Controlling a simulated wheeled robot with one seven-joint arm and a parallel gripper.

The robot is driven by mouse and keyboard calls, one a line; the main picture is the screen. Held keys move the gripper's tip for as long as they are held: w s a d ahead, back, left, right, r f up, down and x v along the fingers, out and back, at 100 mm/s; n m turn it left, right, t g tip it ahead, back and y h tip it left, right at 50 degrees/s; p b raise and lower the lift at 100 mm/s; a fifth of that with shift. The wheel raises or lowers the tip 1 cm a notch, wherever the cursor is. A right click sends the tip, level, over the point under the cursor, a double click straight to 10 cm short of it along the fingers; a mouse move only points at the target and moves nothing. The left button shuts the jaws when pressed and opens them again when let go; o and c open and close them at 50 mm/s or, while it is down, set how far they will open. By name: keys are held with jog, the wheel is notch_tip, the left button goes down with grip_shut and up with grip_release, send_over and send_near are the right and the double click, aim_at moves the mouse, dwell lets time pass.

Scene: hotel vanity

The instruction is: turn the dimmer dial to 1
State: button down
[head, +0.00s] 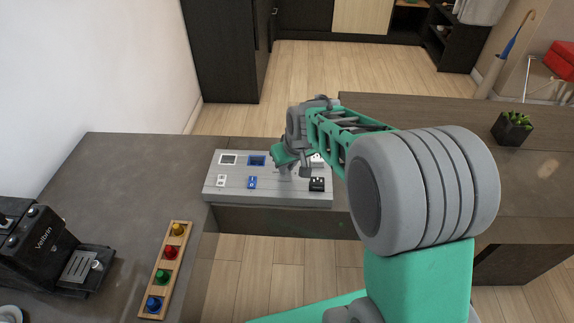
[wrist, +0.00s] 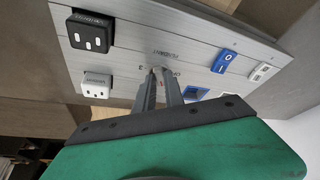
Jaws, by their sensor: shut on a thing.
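The grey control panel (head: 235,190) lies on the far counter in the head view. My gripper (head: 284,168) reaches down onto its middle. In the wrist view, my gripper (wrist: 160,76) is shut on the dimmer dial (wrist: 157,71), a small grey knob mostly hidden between the fingertips. Printed marks show around the dial, with a "3" to its left and "OFF" to its right. The dial's pointer is hidden, so its setting cannot be read. The panel's face (wrist: 165,30) fills much of the wrist view.
Near the dial sit a blue rocker switch (wrist: 226,62), a white switch (wrist: 260,72), a black block (wrist: 91,31) and a white block (wrist: 97,85). A potted plant (head: 512,127) stands right.

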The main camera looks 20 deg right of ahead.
jog(key=c, duration=1.4)
grip_release()
jog(key=shift+c, duration=0.2)
jog(key=v, duration=0.7)
jog(key=shift+s+r, duration=0.2)
jog(key=shift+r, duration=0.15)
jog(key=shift+p, duration=0.3)
jog(key=s+r+m+p, duration=0.1)
jog(key=s+r+p, duration=0.4)
jog(key=s, duration=0.3)
jog(key=s+a+r+m+g+h+p, duration=0.1)
jog(key=s+r+p, duration=0.4)
jog(key=s, duration=0.3)
jog(key=shift+s+r, duration=0.25)
jog(key=shift+s, duration=0.15)
